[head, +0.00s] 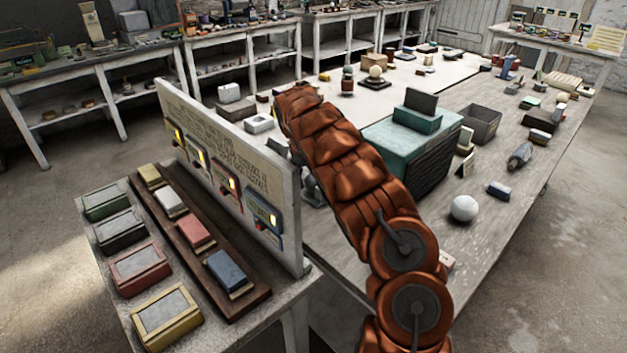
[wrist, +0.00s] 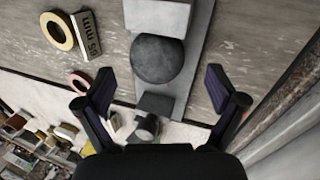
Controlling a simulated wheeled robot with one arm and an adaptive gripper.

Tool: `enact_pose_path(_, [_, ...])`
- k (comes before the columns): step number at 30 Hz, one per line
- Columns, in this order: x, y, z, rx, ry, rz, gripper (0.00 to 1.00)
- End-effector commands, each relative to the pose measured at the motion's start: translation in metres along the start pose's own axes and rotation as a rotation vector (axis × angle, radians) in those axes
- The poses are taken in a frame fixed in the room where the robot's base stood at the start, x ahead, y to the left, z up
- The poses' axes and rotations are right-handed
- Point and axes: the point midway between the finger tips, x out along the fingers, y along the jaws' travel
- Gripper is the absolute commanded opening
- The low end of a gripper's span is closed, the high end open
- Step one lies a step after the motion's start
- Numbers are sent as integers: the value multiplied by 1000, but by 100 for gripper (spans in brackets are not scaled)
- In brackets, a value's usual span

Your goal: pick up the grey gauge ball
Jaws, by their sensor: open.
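The grey gauge ball (wrist: 157,59) shows in the wrist view as a dark, matte sphere on a long grey base, between a pale block (wrist: 157,17) and a small dark fitting (wrist: 148,122). My gripper (wrist: 158,78) is open and empty, with one dark finger on each side of the ball in the picture. The fingers appear apart from the ball; the height gap cannot be judged. In the head view, my orange arm reaches over the long table and hides most of the gripper. I cannot make out the grey ball there.
A "65 mm" sign (wrist: 92,35) and rings (wrist: 58,31) lie left of the ball. In the head view, an upright panel (head: 232,165) stands left of my arm and a teal box (head: 408,135) right. A white ball (head: 464,208) sits farther right on the table.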

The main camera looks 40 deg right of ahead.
Motion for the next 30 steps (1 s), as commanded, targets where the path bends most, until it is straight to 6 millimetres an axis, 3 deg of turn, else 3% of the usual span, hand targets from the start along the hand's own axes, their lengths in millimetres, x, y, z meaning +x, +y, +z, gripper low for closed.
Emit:
enact_pose_path(9, [32, 3, 2, 0, -1, -3, 94])
enact_pose_path(20, [39, 3, 1, -1, 0, -1, 94])
enact_pose_path(30, [39, 2, 1, -1, 0, -2, 61])
